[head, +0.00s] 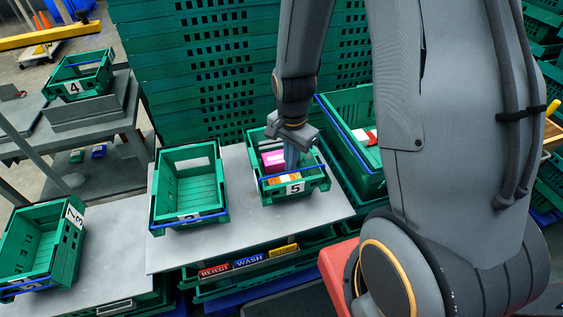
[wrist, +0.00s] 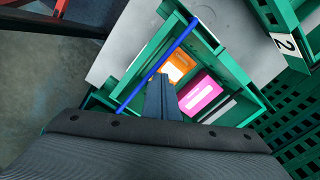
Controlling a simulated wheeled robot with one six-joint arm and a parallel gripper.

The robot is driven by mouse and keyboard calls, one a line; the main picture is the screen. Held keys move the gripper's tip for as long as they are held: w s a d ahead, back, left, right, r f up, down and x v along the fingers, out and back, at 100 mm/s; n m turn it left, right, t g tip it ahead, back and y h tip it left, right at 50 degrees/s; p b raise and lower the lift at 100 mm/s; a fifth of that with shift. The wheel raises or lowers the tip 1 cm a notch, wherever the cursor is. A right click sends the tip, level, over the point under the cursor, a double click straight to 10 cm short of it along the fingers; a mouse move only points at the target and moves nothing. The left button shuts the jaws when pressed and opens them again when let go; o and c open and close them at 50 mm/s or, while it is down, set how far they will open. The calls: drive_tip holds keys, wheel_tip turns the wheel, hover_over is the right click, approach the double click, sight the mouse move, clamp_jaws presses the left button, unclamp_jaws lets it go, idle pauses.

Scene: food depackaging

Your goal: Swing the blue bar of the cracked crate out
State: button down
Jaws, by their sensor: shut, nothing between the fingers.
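Crate 5 (head: 318,184) is a green crate on the grey table, with a blue bar (head: 312,172) along its front side. I cannot make out a crack on any crate. My gripper (head: 290,165) is shut and empty, pointing down into crate 5 behind the bar. In the wrist view the blue bar (wrist: 180,42) runs diagonally across the crate, and my shut fingertips (wrist: 162,78) are close beside it on the inner side. I cannot tell whether they touch. A pink box (head: 273,158) and an orange box (head: 285,179) lie inside.
An empty green crate (head: 190,178) with a blue bar stands left on the same table. Another crate (head: 352,103) stands close behind right. A crate (head: 68,258) sits far left, and crate 4 (head: 94,83) on another table. REJECT, WASH (head: 249,261) and RETURN labels line the front below.

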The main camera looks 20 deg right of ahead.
drive_tip(key=shift+s, duration=0.3)
drive_tip(key=shift+s+p, duration=0.3)
drive_tip(key=shift+s, duration=0.15)
idle(0.6)
wheel_tip(320, 180, up, 8)
drive_tip(key=w+p, duration=0.1)
drive_tip(key=p, duration=0.5)
drive_tip(key=shift+p, duration=0.3)
drive_tip(key=s+r+n+t+b, duration=0.1)
drive_tip(key=s+r+n+b, duration=0.4)
drive_tip(key=n, duration=0.7)
drive_tip(key=s+b, duration=0.1)
drive_tip(key=b, duration=0.1)
drive_tip(key=shift+s+r+b, duration=0.2)
drive_tip(key=shift+s+b, duration=0.1)
drive_tip(key=shift+s, duration=0.05)
